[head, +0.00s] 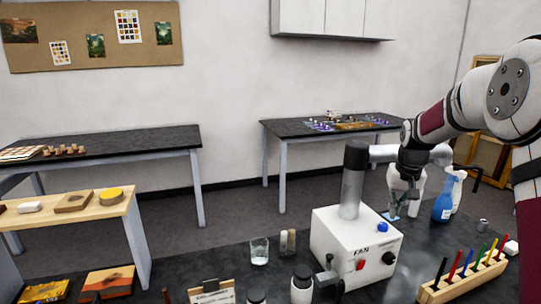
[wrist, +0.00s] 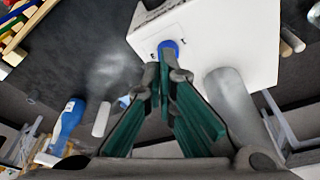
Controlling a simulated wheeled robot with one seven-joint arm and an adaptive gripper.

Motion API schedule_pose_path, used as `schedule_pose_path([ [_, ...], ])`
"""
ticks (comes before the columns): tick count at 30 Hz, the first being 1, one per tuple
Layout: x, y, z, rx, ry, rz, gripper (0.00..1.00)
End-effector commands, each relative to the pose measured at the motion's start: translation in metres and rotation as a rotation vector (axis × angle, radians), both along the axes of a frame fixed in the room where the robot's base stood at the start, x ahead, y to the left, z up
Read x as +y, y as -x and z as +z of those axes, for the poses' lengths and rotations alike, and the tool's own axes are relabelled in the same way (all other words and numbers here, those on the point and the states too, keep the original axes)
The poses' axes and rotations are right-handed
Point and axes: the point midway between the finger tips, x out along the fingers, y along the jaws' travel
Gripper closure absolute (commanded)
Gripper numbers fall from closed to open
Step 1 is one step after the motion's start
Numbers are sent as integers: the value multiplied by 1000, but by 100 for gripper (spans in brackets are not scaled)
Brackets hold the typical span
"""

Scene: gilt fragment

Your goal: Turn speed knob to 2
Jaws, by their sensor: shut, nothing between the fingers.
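A white box marked FAN (head: 345,230) stands on the dark bench with a blue knob or button (head: 382,227), a black knob (head: 389,258) and a red switch (head: 360,265). The small markings are too small to read, so I cannot tell a speed setting. My gripper (head: 397,208) is above and behind the box's right side, pointing down. In the wrist view its green-padded fingers (wrist: 168,72) are closed and empty, with the tips close to the blue knob (wrist: 168,47). I cannot tell whether they touch it. The black knob is not seen in the wrist view.
A grey column (head: 352,180) rises from the box. A glass (head: 259,251) and dark-capped jars (head: 301,284) stand to the left.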

Motion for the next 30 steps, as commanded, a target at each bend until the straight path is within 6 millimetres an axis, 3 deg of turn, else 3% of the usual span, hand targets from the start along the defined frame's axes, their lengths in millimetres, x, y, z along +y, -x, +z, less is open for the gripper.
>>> schedule_pose_path([
  [15, 0, 0, -57, 2, -1, -1, 100],
  [30, 0, 1, -67, 4, 0, -1, 100],
])
